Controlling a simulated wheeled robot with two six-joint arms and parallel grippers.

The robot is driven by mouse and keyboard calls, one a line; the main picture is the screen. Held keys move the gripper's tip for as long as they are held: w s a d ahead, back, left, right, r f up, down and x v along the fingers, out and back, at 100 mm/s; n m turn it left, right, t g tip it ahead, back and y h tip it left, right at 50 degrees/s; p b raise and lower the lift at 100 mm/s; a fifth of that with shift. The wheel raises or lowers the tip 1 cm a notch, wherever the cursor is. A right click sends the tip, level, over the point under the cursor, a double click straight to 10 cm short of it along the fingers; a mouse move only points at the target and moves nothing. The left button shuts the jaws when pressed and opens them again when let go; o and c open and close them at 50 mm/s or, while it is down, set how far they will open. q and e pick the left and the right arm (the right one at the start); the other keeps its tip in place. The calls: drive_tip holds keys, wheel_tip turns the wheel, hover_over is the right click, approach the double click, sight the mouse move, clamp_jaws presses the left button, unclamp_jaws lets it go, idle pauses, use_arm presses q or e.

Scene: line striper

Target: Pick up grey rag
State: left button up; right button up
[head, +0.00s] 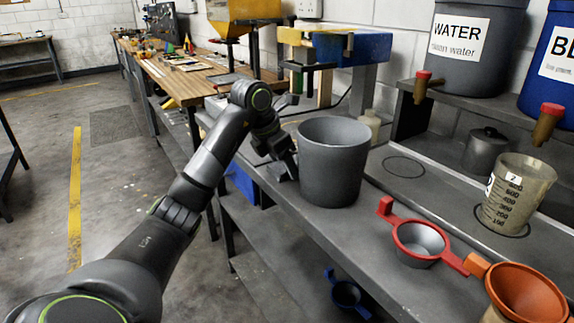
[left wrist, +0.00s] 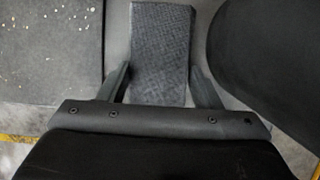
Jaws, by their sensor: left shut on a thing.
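The grey rag (left wrist: 161,42) shows in the left wrist view as a woven dark grey strip between two fingers. My left gripper (left wrist: 160,76) is shut on it. In the head view my left gripper (head: 284,166) is at the front edge of the grey bench, just left of a grey bucket (head: 333,165). The rag cannot be made out clearly there, as the gripper and arm cover it. My right gripper is not in view.
A red funnel holder (head: 421,240), an orange funnel (head: 520,292) and a measuring beaker (head: 514,197) stand right of the bucket. WATER (head: 462,45) and blue (head: 552,70) tanks with taps are on the shelf. A blue funnel (head: 347,294) is below the bench edge.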

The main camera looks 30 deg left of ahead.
sight(283, 166)
use_arm(q)
drive_tip(key=shift+r, duration=0.15)
